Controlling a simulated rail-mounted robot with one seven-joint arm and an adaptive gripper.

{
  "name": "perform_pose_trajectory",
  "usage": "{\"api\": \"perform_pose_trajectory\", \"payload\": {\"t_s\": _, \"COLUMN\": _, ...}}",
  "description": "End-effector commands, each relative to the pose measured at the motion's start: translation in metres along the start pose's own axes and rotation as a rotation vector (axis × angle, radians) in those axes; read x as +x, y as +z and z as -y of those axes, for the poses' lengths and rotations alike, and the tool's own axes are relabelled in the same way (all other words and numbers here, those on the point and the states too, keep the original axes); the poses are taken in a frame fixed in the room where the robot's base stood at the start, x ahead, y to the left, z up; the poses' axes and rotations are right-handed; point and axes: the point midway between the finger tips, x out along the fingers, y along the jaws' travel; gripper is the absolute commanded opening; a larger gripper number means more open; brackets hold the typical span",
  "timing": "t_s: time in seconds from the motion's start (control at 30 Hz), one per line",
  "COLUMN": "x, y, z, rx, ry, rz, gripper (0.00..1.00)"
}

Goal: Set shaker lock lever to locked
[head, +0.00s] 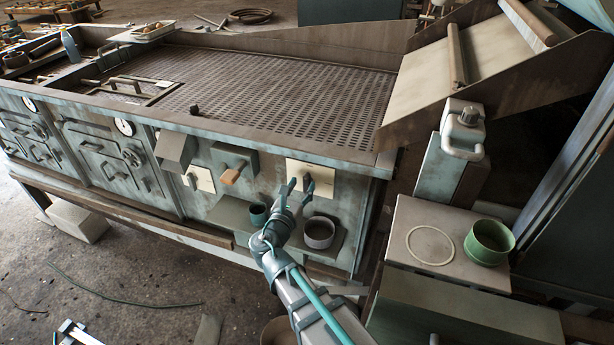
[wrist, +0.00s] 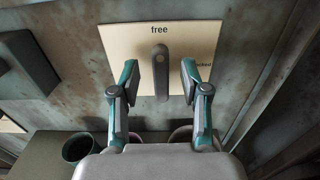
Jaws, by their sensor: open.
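The lock lever (wrist: 160,72) is a dark grey upright bar on a cream plate (wrist: 120,45) fixed to the machine's front. Its top points up toward a word at the plate's top that reads like "free". A second word at the plate's right edge is partly hidden by my gripper's right finger; its visible end looks like "cked". My gripper (wrist: 160,80) is open, with one finger on each side of the lever and a gap on both sides. In the head view my gripper (head: 299,184) is in front of the same plate (head: 325,172), and the lever is hard to separate from the fingers.
An orange-handled control (head: 231,174) and a grey box-shaped cover (head: 175,150) are left of the plate. Below, a ledge holds a dark cup (head: 259,214) and a grey round pot (head: 319,232). A green pot (head: 489,245) stands on the cabinet at right.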

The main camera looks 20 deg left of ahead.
Motion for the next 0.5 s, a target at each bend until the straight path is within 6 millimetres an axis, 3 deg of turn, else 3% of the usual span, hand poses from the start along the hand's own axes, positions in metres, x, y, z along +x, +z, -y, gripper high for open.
{"api": "perform_pose_trajectory", "payload": {"t_s": 0.2, "x": 0.030, "y": 0.001, "z": -0.001, "rx": 0.000, "ry": -0.001, "rz": 0.000, "gripper": 0.46}}
{"api": "perform_pose_trajectory", "payload": {"t_s": 0.5, "x": 0.039, "y": 0.000, "z": 0.000, "rx": 0.001, "ry": 0.000, "rz": 0.000, "gripper": 0.46}}
